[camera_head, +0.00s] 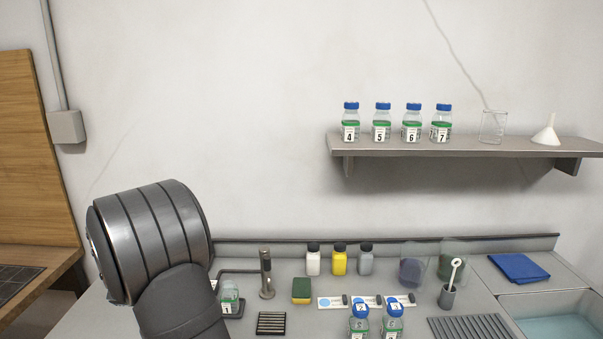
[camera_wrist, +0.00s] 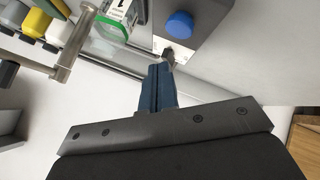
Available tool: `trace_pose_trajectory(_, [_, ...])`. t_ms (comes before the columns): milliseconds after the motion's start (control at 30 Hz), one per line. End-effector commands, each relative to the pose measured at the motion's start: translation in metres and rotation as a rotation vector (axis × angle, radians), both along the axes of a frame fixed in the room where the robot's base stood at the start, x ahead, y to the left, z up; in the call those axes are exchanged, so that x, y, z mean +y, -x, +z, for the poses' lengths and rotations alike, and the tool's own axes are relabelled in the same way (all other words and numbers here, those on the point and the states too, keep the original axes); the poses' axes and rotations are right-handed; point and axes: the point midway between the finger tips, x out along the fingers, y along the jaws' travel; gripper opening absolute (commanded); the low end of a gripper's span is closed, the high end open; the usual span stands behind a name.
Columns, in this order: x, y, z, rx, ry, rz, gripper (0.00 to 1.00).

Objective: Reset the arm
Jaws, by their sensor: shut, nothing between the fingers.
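My gripper (camera_wrist: 160,75) shows in the wrist view as blue fingers closed together, with nothing between them. Just beyond the fingertips is a grey box with a blue knob (camera_wrist: 180,25); I cannot tell whether the fingers touch it. To its left is a bottle with a green band (camera_wrist: 115,28). In the head view my arm stands at lower left and my gripper is hidden. Bottle 1 (camera_head: 229,297) stands just right of my arm on the counter.
A metal tap (camera_head: 267,275), a sponge (camera_head: 301,291) and small capped bottles (camera_head: 339,261) stand on the counter. Two blue-capped bottles (camera_head: 376,322) are at the front. A wall shelf (camera_head: 460,147) holds numbered bottles, a beaker and a funnel. A water basin (camera_head: 560,325) is at right.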

Motion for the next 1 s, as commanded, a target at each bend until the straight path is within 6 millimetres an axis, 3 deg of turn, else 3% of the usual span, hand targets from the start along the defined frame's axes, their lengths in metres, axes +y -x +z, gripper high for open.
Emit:
trace_pose_trajectory(300, [0.001,-0.001,0.065,-0.005,-0.005,0.000,0.00])
trace_pose_trajectory(1000, [-0.112,-0.026,0.148,0.141,-0.170,-0.260,0.00])
